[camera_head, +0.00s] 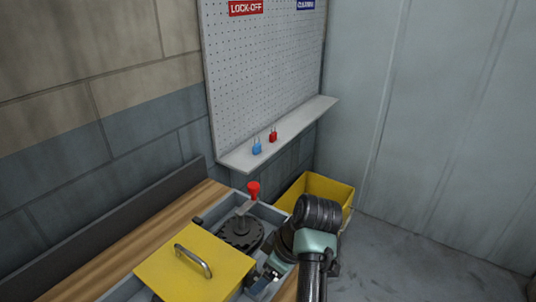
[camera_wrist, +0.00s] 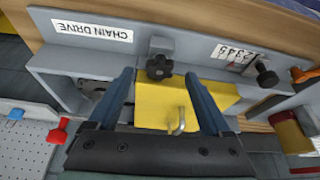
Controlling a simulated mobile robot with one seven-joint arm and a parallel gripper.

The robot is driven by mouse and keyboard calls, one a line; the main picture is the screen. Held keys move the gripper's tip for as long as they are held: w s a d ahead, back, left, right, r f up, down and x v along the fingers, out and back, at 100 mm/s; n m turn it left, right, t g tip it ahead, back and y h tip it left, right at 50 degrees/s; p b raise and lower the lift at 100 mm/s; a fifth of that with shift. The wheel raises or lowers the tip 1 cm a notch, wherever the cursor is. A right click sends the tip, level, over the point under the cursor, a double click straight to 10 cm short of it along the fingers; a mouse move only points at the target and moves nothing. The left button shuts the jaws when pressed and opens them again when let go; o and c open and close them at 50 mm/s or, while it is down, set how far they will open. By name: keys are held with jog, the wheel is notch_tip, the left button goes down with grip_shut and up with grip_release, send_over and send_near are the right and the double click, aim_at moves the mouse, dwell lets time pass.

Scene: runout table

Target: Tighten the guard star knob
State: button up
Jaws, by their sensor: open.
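The black star knob (camera_wrist: 159,67) sits on the grey front wall of the chain drive housing (camera_wrist: 200,55) in the wrist view. The yellow guard cover (camera_wrist: 155,103) with its metal handle (camera_wrist: 182,122) lies behind it; the cover also shows in the head view (camera_head: 190,265). My gripper (camera_wrist: 160,76) is open and empty. Its two blue fingers point at the housing wall, one on each side of the star knob, with gaps to it. Whether the fingertips are level with the knob in depth is unclear. In the head view my arm hides the knob.
A second black knob (camera_wrist: 266,75) sits by a number scale (camera_wrist: 235,55). A red-topped lever (camera_head: 253,189) stands beside a dark sprocket (camera_head: 240,232). A yellow bin (camera_head: 345,192) is behind my arm. A shelf (camera_head: 300,125) holds blue and red padlocks.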

jog(key=p+v, duration=0.5)
jog(key=v, duration=0.6)
jog(key=w+a+r+m+t+h+b, duration=0.2)
jog(key=w+r+m+t+b, duration=0.1)
jog(key=w+r+t, duration=0.45)
notch_tip(320, 180, up, 13)
jog(key=a+m+t+b, duration=0.1)
jog(key=m+t, duration=0.2)
jog(key=t, duration=0.3)
jog(key=shift+s+a+b, duration=0.15)
jog(key=shift+s+b, duration=0.05)
jog(key=shift+b, duration=0.15)
